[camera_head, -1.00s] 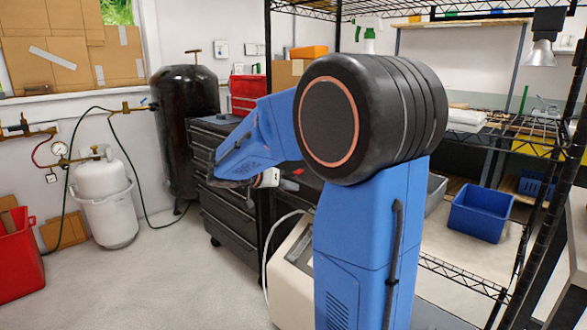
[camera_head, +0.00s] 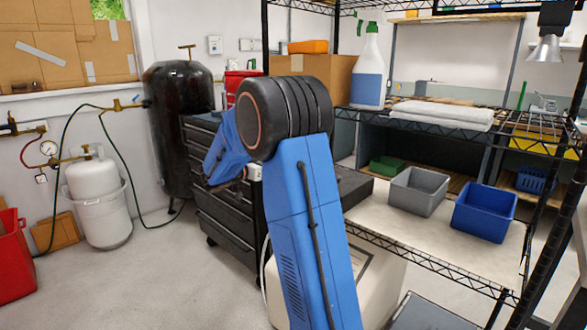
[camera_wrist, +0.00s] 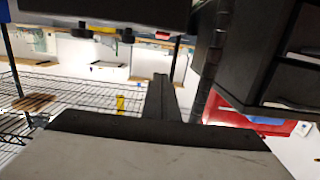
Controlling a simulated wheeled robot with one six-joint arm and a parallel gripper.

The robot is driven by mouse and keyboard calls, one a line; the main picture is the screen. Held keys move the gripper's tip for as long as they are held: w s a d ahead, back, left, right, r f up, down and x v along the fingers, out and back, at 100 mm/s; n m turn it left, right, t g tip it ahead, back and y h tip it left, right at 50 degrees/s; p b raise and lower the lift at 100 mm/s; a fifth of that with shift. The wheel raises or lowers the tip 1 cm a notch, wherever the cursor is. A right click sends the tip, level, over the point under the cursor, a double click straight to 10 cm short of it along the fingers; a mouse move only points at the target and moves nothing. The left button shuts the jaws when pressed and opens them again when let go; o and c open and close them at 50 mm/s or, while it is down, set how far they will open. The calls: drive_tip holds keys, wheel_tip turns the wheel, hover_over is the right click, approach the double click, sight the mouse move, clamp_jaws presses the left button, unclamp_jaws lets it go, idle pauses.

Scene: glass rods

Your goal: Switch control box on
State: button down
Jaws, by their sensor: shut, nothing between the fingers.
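A dark box (camera_wrist: 100,14) fills the top left of the wrist view, with small dark, yellow and red knob-like parts along its lower edge. It may be the control box, but no label or switch can be read. In the head view a black box (camera_head: 352,186) shows partly behind my arm; I cannot tell whether it is the same one. My gripper (camera_wrist: 160,80) shows in the wrist view as one narrow dark shape, shut and empty, pointing toward the gap below and beside the dark box. No contact is visible. In the head view my arm hides the fingers.
A black drawer cabinet (camera_head: 219,205) stands left of my arm. Behind it is a black tank (camera_head: 178,125). A wire shelf rack on the right holds a grey bin (camera_head: 418,190), a blue bin (camera_head: 485,212) and a spray bottle (camera_head: 369,75).

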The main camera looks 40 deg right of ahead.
drive_tip(key=d, duration=0.6)
drive_tip(key=d+f, duration=0.1)
drive_tip(key=d, duration=0.2)
drive_tip(key=shift+w+d, duration=0.35)
drive_tip(key=f, duration=0.2)
drive_tip(key=shift+d+f, duration=0.3)
drive_tip(key=shift+f, duration=0.1)
drive_tip(key=shift+d+f, duration=0.1)
drive_tip(key=shift+f, duration=0.4)
